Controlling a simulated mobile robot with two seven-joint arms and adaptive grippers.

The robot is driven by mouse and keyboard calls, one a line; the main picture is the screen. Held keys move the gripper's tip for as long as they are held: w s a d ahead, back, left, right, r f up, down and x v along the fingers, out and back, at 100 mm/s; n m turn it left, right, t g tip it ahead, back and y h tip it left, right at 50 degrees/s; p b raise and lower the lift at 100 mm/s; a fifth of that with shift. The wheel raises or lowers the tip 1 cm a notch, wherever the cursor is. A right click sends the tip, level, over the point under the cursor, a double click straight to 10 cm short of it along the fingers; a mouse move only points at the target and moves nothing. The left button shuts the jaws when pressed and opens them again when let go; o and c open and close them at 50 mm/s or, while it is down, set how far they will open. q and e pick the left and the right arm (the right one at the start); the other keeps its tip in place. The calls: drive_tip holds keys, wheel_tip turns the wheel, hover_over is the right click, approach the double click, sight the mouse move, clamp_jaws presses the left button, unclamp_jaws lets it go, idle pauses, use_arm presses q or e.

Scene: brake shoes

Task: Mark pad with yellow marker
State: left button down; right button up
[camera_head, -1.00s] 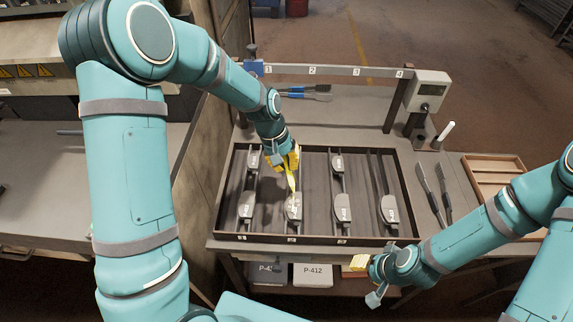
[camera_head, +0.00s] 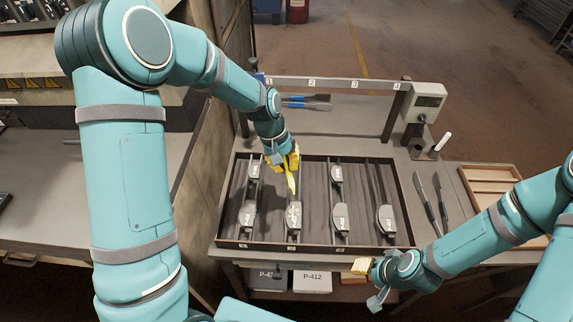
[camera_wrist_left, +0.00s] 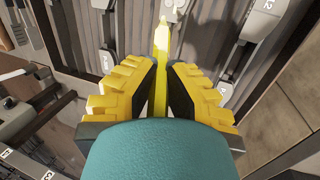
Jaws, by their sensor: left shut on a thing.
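My left gripper (camera_head: 291,163) is shut on the yellow marker (camera_head: 292,184), which points down at the tray. In the left wrist view the marker (camera_wrist_left: 161,60) sits between the yellow fingers (camera_wrist_left: 166,85), its tip toward a grey pad at the top edge. Other grey pads stand in the tray, such as one in the third column (camera_head: 341,215). My right gripper (camera_head: 364,268) is in front of the tray; its opening is unclear.
The dark tray (camera_head: 408,215) has dividers and raised rims. Two dark tools (camera_head: 430,200) lie to its right, near a wooden box (camera_head: 490,174). A grey device (camera_head: 428,100) and a white pen-like item (camera_head: 444,141) stand behind. A numbered rail (camera_head: 340,84) crosses the back.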

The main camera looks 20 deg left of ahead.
use_arm(q)
drive_tip(key=shift+r+p, duration=0.6)
drive_tip(key=shift+r, duration=0.35)
